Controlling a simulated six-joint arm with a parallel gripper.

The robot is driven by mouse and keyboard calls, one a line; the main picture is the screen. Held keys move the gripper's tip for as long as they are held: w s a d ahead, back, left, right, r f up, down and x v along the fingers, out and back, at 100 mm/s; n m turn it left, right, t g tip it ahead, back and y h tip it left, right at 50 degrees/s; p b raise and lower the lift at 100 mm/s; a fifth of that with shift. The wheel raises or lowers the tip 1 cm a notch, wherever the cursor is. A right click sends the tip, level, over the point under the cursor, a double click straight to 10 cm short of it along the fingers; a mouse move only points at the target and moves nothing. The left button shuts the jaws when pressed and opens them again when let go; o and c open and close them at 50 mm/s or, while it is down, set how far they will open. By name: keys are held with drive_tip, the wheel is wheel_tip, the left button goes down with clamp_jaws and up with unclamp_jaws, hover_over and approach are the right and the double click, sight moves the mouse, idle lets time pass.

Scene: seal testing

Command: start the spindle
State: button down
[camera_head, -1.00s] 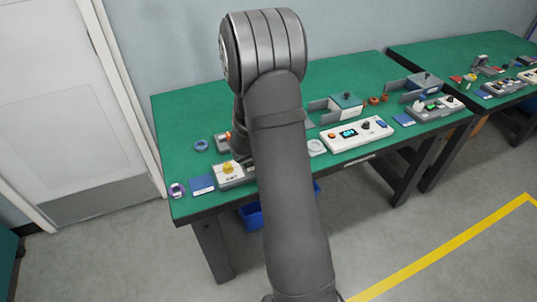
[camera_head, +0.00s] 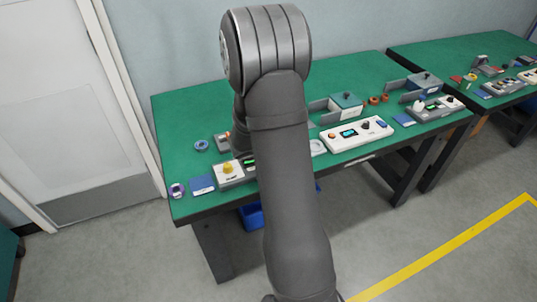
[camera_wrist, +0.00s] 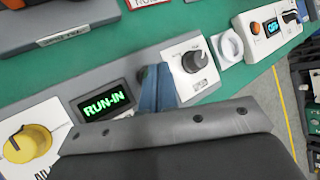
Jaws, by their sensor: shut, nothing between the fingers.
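In the wrist view a pale control panel (camera_wrist: 70,113) carries a lit green display (camera_wrist: 103,104) reading "RUN-IN". A yellow knob (camera_wrist: 28,143) is left of the display and a dark grey knob (camera_wrist: 194,61) is to its right. My gripper (camera_wrist: 157,84) is shut and empty, its blue-grey fingers over the panel between display and grey knob. They hide the panel beneath them; I cannot tell whether they touch it. In the head view the panel's yellow knob (camera_head: 228,168) shows, while my arm covers much of the panel and the fingertips.
A white ring (camera_wrist: 229,46) lies right of the panel. Another white panel (camera_head: 357,134) with an orange button and blue display stands further right. A blue card (camera_head: 202,184) and a purple roll (camera_head: 177,190) lie at the green table's left front.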

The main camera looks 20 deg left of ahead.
drive_tip(key=shift+r, duration=2.5)
wheel_tip(320, 180, up, 4)
drive_tip(key=shift+f, duration=0.1)
drive_tip(key=shift+f, duration=0.1)
